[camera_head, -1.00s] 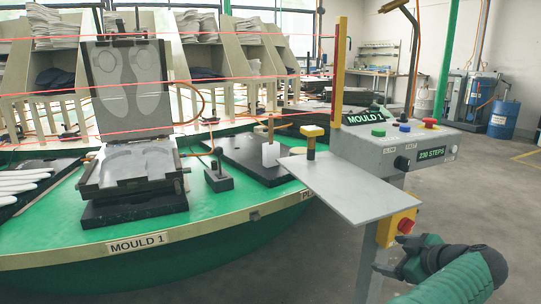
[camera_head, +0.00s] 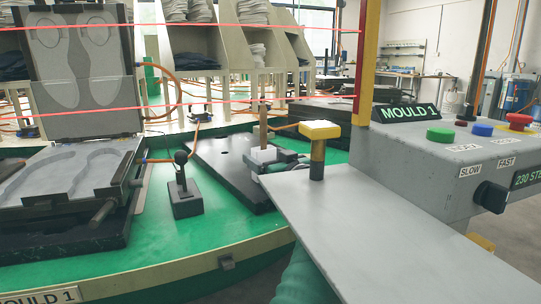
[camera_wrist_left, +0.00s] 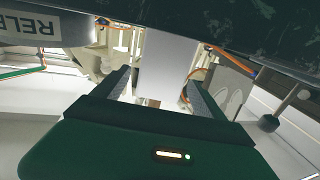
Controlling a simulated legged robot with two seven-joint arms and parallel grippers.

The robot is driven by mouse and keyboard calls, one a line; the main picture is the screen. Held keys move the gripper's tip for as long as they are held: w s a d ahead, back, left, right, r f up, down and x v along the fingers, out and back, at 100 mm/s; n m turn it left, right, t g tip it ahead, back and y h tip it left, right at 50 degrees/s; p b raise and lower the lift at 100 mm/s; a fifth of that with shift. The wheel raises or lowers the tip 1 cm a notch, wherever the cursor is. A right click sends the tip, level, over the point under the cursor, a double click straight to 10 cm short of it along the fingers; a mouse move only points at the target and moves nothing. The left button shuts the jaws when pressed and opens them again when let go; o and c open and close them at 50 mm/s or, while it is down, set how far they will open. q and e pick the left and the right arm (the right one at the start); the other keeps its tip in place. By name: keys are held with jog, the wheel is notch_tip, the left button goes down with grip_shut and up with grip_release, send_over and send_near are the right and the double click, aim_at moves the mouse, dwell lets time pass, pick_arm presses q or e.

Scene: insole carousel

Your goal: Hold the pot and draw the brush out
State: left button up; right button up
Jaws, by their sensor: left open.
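The small white pot (camera_head: 263,154) stands upright on a dark slab in the head view, beyond the grey plate. The brush (camera_head: 263,122) stands in it with its brown handle pointing up. My left gripper (camera_head: 272,163) is open at the pot, its dark fingers at pot height and partly covering it. In the left wrist view, a pale block that looks like the pot (camera_wrist_left: 166,65) lies between the two spread fingers of the gripper (camera_wrist_left: 158,88). I cannot tell whether either finger touches it. My right gripper is not in view.
The grey plate (camera_head: 400,235) lies close in front, with a yellow-capped post (camera_head: 318,148) right beside my gripper. A black knobbed lever (camera_head: 184,185) and an open mould (camera_head: 75,180) stand to the left. A control box (camera_head: 440,160) stands to the right.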

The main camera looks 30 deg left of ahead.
aim_at(259, 153)
pick_arm(q)
jog(key=p+x, duration=0.2)
jog(key=x, duration=0.2)
jog(key=shift+w+a+p, duration=0.1)
jog(key=shift+a+p, duration=0.05)
jog(key=shift+p, duration=0.2)
jog(key=shift+a+f, duration=0.1)
jog(key=shift+a, duration=0.15)
jog(key=shift+w+d, duration=0.1)
jog(key=shift+d, duration=0.05)
jog(key=shift+c, duration=1.6)
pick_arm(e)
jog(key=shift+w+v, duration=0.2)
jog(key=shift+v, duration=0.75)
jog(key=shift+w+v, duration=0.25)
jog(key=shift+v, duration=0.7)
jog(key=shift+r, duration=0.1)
pick_arm(q)
jog(key=c, duration=1.2)
jog(key=shift+c, duration=0.2)
